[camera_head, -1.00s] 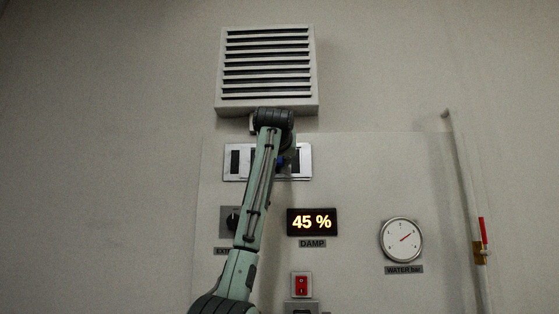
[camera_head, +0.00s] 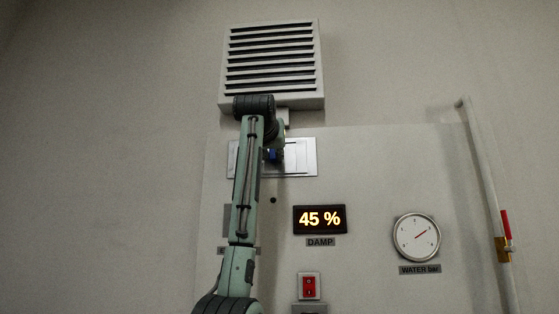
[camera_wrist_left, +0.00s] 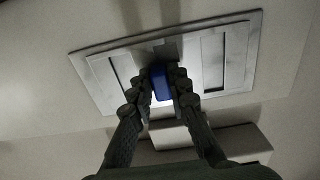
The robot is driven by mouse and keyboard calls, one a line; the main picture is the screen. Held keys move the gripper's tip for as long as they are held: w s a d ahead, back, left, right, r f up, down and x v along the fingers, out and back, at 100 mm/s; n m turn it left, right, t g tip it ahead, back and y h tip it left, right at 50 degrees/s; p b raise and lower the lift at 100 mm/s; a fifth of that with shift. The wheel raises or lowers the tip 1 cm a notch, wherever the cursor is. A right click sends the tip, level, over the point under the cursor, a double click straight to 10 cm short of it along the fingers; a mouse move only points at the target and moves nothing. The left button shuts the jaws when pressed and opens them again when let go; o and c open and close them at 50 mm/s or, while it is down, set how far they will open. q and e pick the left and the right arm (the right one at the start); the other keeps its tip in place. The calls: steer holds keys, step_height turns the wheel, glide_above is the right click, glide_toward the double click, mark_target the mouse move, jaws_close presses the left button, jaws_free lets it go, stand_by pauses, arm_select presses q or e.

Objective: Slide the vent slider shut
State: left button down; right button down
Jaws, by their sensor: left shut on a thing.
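The vent slider panel (camera_head: 301,157) is a pale metal plate on the wall below a louvred grille. My left arm covers its left part in the head view. Its visible right window looks light, with no dark gap. In the left wrist view the panel (camera_wrist_left: 105,88) shows one framed window on each side of a blue knob (camera_wrist_left: 160,84). My left gripper (camera_wrist_left: 161,76) is shut on the knob, one finger on each side. In the head view the blue knob (camera_head: 272,155) sits near the panel's middle, partly behind my wrist. My right gripper is out of view.
The louvred grille (camera_head: 273,60) juts out just above my wrist. Below the panel are a 45 % damp display (camera_head: 319,219), a red switch (camera_head: 309,286) and a water gauge (camera_head: 417,237). A pipe (camera_head: 487,170) runs down at the right.

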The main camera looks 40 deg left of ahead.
arm_select(q)
steer(key=shift+s+a+r, duration=0.1)
steer(key=shift+s+a, duration=0.05)
steer(key=shift+a, duration=0.05)
steer(key=c, duration=1.4)
jaws_free()
steer(key=shift+s+a, duration=0.1)
steer(key=shift+a, duration=0.05)
steer(key=shift+c, duration=0.2)
steer(key=v, duration=1.2)
steer(key=shift+d, duration=0.2)
